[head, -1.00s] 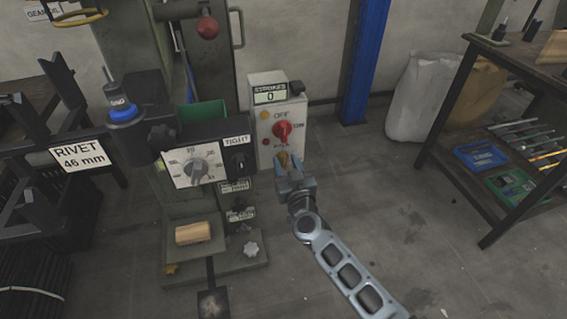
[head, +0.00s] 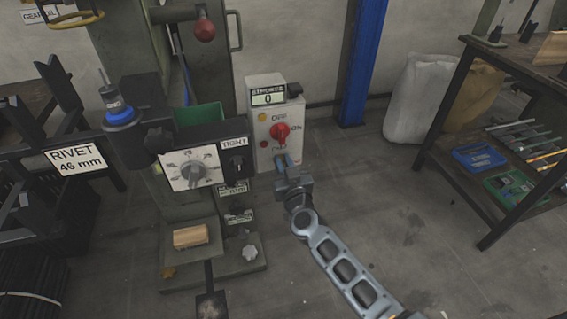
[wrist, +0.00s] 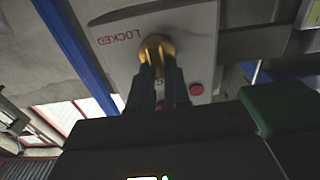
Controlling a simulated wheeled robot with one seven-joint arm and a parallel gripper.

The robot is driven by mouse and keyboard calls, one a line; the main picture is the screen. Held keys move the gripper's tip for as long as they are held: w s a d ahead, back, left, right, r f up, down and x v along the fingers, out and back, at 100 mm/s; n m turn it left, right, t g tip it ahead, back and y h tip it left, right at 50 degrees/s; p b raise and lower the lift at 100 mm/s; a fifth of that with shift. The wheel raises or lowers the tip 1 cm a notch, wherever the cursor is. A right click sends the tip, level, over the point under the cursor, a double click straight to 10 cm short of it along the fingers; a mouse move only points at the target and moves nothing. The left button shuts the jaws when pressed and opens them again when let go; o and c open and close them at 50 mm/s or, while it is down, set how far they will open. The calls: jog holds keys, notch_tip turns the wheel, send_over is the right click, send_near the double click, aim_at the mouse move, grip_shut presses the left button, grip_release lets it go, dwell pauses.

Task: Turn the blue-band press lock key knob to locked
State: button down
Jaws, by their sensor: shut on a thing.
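The brass lock key knob (wrist: 158,46) shows in the wrist view on the face of a pale control box, with the red word LOCKED printed to its left. My gripper (wrist: 160,76) is shut on the knob, one finger on each side. In the head view my gripper (head: 282,162) reaches the lower front of the control box (head: 262,143) and hides the knob.
The box carries a red rotary switch (head: 280,132) just above my gripper and a counter (head: 268,96) reading 0. A dial panel (head: 195,172) stands close to the left. A shelf bench (head: 465,165) stands at the right, with open floor between.

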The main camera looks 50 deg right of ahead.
jog(key=shift+m, duration=0.4)
jog(key=m, duration=0.5)
jog(key=d+f+m+b, duration=0.1)
jog(key=m, duration=0.5)
jog(key=s+m+b, duration=0.1)
jog(key=m, duration=0.5)
jog(key=shift+d+f, duration=0.2)
jog(key=shift+f, duration=0.2)
dwell(0.3)
jog(key=c, duration=1.1)
grip_release()
